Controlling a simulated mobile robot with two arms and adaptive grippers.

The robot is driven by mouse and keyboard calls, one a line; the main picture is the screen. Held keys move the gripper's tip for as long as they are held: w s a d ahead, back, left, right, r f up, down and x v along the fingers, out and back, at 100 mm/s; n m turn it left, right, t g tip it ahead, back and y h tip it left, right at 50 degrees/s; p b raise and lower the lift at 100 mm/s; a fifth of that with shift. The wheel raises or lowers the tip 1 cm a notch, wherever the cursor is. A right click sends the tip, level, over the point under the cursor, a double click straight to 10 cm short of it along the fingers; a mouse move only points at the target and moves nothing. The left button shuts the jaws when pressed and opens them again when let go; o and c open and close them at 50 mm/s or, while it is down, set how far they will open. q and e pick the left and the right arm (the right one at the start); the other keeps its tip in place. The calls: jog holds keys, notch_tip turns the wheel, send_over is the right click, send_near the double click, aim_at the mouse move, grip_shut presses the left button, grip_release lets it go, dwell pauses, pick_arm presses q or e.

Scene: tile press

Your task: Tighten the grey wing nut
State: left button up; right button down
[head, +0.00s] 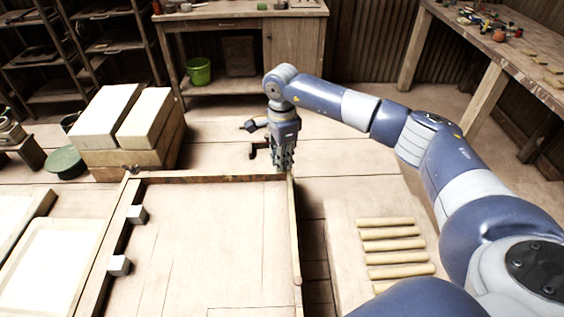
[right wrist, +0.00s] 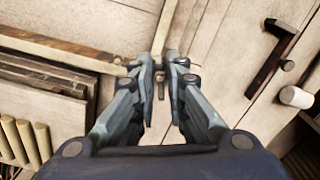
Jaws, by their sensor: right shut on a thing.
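My right gripper (head: 284,167) points down at the far right corner of the shallow wooden frame (head: 210,181). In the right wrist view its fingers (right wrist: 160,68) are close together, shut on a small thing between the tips. I take this to be the grey wing nut; the fingers hide most of it, and a short dark stem (right wrist: 161,88) shows between them. In the head view the gripper covers the nut. I cannot tell how far down the nut sits. My left gripper is not in view.
A dark bracket (head: 257,149) stands just left of the gripper; it also shows in the right wrist view (right wrist: 270,58). Two pale cubes (head: 137,214) (head: 119,265) sit by the frame's left side. Several wooden rods (head: 388,233) lie at right. Pale blocks (head: 106,115) are stacked at left.

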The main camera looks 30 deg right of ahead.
jog(key=shift+r+m+b, duration=0.1)
jog(key=shift+m+b, duration=0.35)
jog(key=shift+m, duration=1.55)
jog(key=c, duration=1.6)
grip_release()
jog(key=shift+o, duration=0.2)
notch_tip(320, 180, up, 12)
jog(key=shift+s, duration=0.1)
